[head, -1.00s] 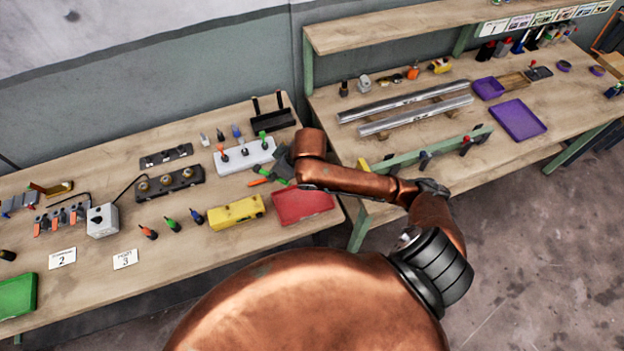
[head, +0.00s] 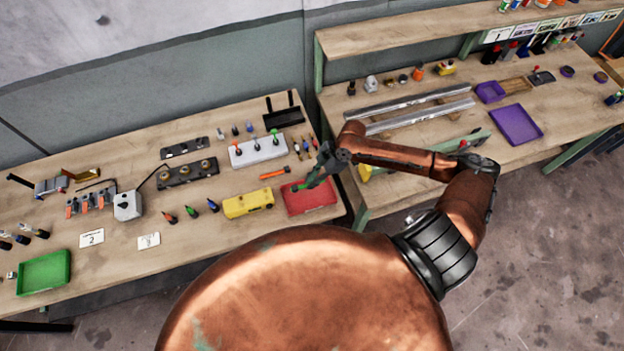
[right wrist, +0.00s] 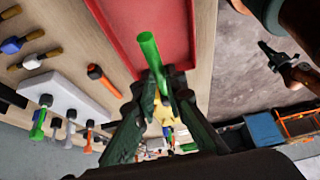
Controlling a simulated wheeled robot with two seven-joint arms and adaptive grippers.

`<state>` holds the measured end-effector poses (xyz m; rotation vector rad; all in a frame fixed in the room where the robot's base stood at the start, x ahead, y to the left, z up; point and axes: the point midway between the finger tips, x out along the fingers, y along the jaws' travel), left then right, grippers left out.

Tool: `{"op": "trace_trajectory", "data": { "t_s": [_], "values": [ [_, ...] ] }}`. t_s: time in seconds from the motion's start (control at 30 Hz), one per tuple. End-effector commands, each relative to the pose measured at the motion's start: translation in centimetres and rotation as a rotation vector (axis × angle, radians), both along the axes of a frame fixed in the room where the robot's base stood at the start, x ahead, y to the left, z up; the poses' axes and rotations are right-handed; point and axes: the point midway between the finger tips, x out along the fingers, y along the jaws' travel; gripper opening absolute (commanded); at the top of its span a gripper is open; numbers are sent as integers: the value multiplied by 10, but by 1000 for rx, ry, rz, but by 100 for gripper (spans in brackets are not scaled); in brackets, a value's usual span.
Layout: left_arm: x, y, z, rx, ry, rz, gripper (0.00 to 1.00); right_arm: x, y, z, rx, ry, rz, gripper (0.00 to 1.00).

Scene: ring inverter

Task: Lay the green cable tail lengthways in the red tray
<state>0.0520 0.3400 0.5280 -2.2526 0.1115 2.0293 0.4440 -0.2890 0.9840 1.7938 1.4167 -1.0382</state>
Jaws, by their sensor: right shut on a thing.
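My right gripper (head: 318,174) is shut on the green cable tail (head: 299,187), a short green rod. I cannot tell whether the tail touches the tray.
A yellow case (head: 247,204) stands just left of the tray, and an orange-handled tool (head: 273,173) lies behind it. A white block (head: 257,152) holding several coloured pieces is farther back. The tray sits near the bench's front right corner.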

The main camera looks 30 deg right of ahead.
Motion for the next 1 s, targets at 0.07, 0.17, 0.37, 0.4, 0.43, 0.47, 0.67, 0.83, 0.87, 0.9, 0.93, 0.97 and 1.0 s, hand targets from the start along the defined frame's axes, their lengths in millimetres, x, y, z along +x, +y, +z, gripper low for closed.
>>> {"op": "trace_trajectory", "data": {
  "t_s": [0.07,0.17,0.37,0.4,0.43,0.47,0.67,0.83,0.87,0.9,0.93,0.97,1.0],
  "values": [
    [-1,0,0,0,1,0,0,0,0,1,0,-1,0,0],
    [-1,0,2,0,2,-1,0,0,0,1,2,-3,-1,0],
    [-1,1,3,0,2,-1,0,0,-2,-2,8,-11,-5,0],
    [-1,1,1,1,2,-1,0,0,-2,-6,8,-11,-5,0],
    [-2,1,0,1,3,-1,0,0,-2,-9,8,-10,-4,0],
    [-2,1,-2,1,3,-1,0,0,-2,-11,8,-9,-5,0],
    [-2,1,-12,2,4,-1,0,0,-2,-30,8,-11,-4,0],
    [-3,1,-21,2,4,-2,0,0,-2,-47,8,-11,-5,0],
    [-3,1,-23,2,4,-2,0,0,-2,-49,8,-11,-5,0],
    [-3,1,-25,2,4,-1,0,0,-2,-53,8,-11,-5,0],
    [-3,1,-26,2,4,-1,0,0,-2,-56,8,-11,-5,0],
    [-3,1,-27,2,4,-1,0,0,-2,-58,8,-10,-4,0],
    [-3,1,-29,1,4,-1,0,0,-2,-62,8,-10,-4,0]
  ]
}}
